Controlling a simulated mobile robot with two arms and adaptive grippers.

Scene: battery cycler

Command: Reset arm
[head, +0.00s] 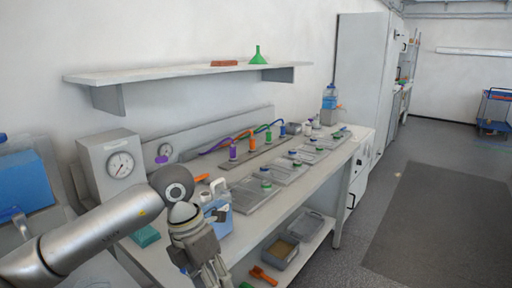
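My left arm reaches in from the lower left of the head view, with its elbow-like wrist joint in front of the bench's near end. My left gripper (212,272) points down at the bottom edge of the view, in front of the bench. Its fingertips are cut off or too small to tell whether they are open or shut. No object shows clearly in it. My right arm and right gripper are not in view.
The long bench (285,213) carries dial boxes (107,165), a blue container (220,215), trays (250,197) and coloured cables. Its lower shelf holds grey bins (280,252) and an orange tool (263,275). A wall shelf (165,74) hangs above. The floor at right (440,215) is clear.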

